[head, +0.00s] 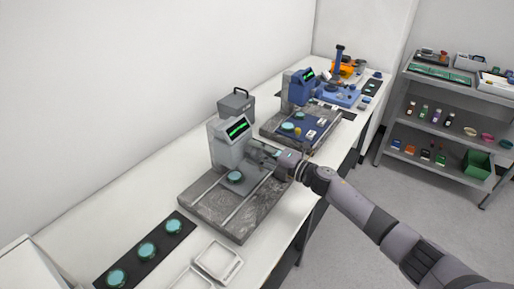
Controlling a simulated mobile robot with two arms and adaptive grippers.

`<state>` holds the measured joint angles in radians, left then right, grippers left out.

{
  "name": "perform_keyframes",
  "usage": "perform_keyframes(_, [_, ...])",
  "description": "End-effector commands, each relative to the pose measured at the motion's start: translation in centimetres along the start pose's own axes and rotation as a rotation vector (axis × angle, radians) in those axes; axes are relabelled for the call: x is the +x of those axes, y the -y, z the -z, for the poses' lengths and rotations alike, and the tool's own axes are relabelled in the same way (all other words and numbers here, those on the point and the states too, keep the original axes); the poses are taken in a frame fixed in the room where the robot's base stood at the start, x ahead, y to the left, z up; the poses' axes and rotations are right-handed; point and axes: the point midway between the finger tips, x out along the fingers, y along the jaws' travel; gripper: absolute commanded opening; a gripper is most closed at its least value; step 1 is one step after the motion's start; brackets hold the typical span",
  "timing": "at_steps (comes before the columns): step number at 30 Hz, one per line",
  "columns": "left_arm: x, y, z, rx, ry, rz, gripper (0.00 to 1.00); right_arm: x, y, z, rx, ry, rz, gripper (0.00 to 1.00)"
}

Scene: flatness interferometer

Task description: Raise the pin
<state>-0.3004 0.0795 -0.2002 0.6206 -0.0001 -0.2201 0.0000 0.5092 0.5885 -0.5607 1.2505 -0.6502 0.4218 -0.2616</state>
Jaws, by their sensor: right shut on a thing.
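A grey flatness interferometer (228,146) with a green trace on its screen stands on a dark granite base (215,212). A teal round disc (235,176) lies on the base below its head, between two pale rails. My right gripper (262,154) reaches in from the right, against the right side of the interferometer's head. It is shut on a small part there, which appears to be the pin; the fingers hide it and its height cannot be told. My left gripper is out of view.
A dark mat (173,225) with three teal discs and a white tray (217,260) lie in front. A blue-headed instrument (297,88) and a grey box (236,104) stand behind. A shelf rack (445,115) is at the right, beyond open floor.

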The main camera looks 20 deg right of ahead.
Motion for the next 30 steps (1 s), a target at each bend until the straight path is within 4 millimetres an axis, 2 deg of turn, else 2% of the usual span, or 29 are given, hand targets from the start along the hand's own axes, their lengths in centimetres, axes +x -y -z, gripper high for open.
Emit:
perform_keyframes(12, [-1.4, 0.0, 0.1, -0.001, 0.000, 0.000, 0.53, 0.0, 0.1, -0.1, 0.268, 0.002, 0.001, 0.06])
perform_keyframes(30, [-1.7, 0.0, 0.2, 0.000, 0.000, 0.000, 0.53, 0.0, 0.2, 0.0, 0.344, 0.001, 0.001, 0.06])
